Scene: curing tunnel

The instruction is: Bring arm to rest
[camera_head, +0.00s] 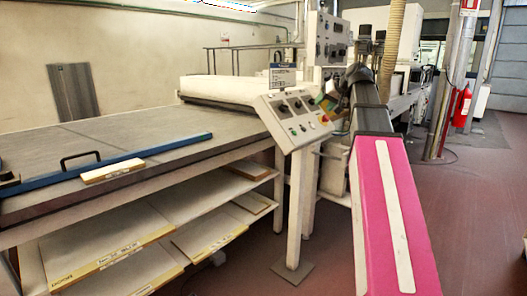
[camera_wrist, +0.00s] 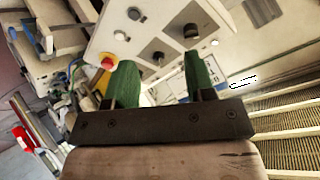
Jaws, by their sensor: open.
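My arm (camera_head: 385,205) reaches forward on the right side of the head view, with a magenta link with a pale stripe nearest the camera and dark links beyond it. My gripper (camera_head: 327,104) is small at the arm's far end, in front of the sloped control panel (camera_head: 284,113). In the wrist view my gripper (camera_wrist: 161,78) has two green fingers spread apart with nothing between them. The panel (camera_wrist: 165,30), with knobs and a red button (camera_wrist: 109,62), shows behind the fingers. I cannot tell the exact gap to it.
A long grey table (camera_head: 110,148) stands at left with a blue bar (camera_head: 125,160) on top and shelves of boards below. The panel's post (camera_head: 297,205) stands left of my arm. A fire extinguisher (camera_head: 461,106) is at back right. Red floor (camera_head: 470,220) at right is clear.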

